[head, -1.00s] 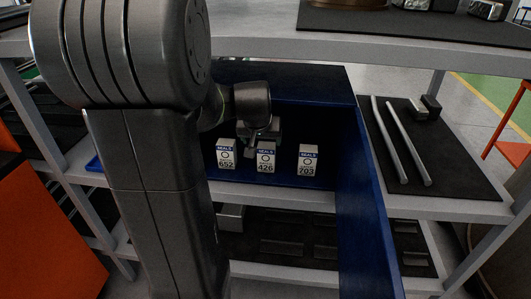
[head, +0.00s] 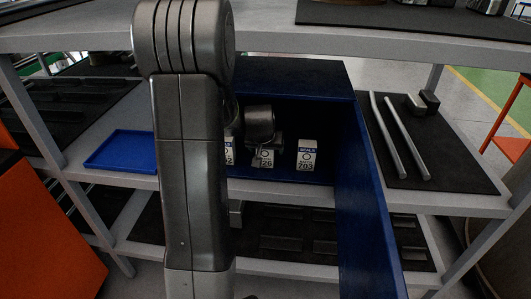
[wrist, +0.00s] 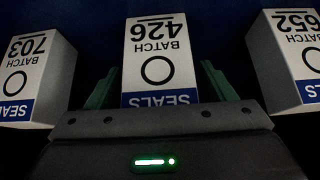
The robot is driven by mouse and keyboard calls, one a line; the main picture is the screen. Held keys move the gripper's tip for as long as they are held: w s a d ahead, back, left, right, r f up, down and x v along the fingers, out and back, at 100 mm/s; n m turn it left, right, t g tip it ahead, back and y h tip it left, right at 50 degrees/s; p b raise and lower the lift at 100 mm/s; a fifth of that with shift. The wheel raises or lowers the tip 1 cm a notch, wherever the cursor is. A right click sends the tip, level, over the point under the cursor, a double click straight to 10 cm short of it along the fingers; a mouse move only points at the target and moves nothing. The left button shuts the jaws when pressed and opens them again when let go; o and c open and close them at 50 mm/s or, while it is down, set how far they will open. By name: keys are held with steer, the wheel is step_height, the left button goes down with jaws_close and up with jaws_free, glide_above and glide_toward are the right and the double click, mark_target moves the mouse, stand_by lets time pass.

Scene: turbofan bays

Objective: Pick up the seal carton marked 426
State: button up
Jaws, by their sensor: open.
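The seal carton marked 426 (wrist: 160,60) is white with a blue SEALS band and appears upside down in the middle of the wrist view. In the head view the same carton (head: 264,162) is partly covered by my gripper. My gripper (wrist: 158,88) is open, with one green finger on each side of the carton. I cannot tell whether the fingers touch it. In the head view my gripper (head: 266,145) is inside the blue bin (head: 360,190), in front of the carton.
Carton 703 (head: 307,155) stands to the right of carton 426, and carton 652 (wrist: 296,55) is close on its other side, mostly behind my arm in the head view. The bin has walls and a top. A blue tray (head: 120,150) lies left; two rods (head: 395,140) lie right.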

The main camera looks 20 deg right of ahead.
steer(key=shift+f, duration=0.1)
steer(key=c, duration=1.1)
